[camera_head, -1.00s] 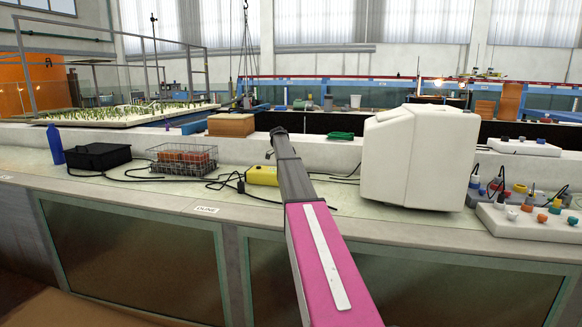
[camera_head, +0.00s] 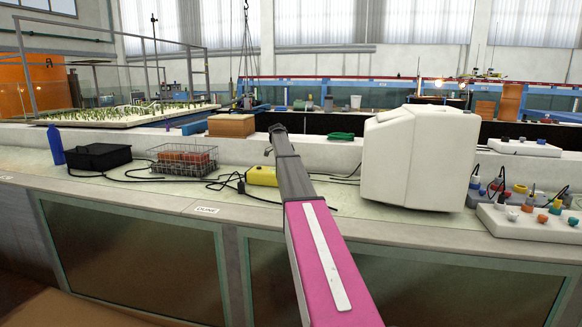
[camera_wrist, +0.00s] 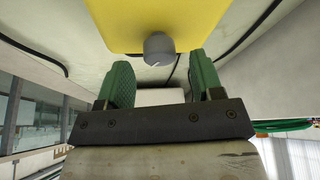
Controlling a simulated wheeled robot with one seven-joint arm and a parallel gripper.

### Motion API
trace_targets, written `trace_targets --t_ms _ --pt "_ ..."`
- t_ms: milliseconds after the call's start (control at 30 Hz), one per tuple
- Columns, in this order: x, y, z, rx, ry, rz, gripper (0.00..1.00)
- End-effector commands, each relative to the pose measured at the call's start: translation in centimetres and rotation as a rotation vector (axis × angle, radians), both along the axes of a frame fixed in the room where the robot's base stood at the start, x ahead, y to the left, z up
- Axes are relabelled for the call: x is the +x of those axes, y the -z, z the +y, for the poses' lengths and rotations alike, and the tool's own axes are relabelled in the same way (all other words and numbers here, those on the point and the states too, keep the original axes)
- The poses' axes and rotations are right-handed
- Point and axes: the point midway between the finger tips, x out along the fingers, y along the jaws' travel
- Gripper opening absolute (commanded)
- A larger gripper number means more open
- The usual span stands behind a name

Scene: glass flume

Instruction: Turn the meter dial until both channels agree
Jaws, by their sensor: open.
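The meter is a yellow box (camera_head: 261,176) on the bench, partly hidden behind my arm in the head view. In the wrist view the yellow meter (camera_wrist: 140,22) fills the top, with its grey round dial (camera_wrist: 159,48) on the near face. A light pointer mark shows on the dial. My gripper (camera_wrist: 160,80) is open, its two green fingers apart on either side below the dial. The dial appears centred just beyond the fingertips, not between them. Any channel readings are not visible.
A wire basket with a reddish block (camera_head: 183,160) and a black box (camera_head: 98,156) stand left of the meter. A big white case (camera_head: 420,158) stands to the right. Black cables lie on the bench around the meter.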

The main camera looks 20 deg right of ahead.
Motion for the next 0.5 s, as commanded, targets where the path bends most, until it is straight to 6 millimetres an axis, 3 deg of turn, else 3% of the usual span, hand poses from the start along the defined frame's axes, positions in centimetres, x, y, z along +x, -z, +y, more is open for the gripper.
trace_targets --t_ms 300,500 --pt "0.9 -5.6 2.2 -0.001 -0.001 -0.003 0.60" --pt "1.1 -7.9 3.1 0.000 0.000 -0.001 0.60"
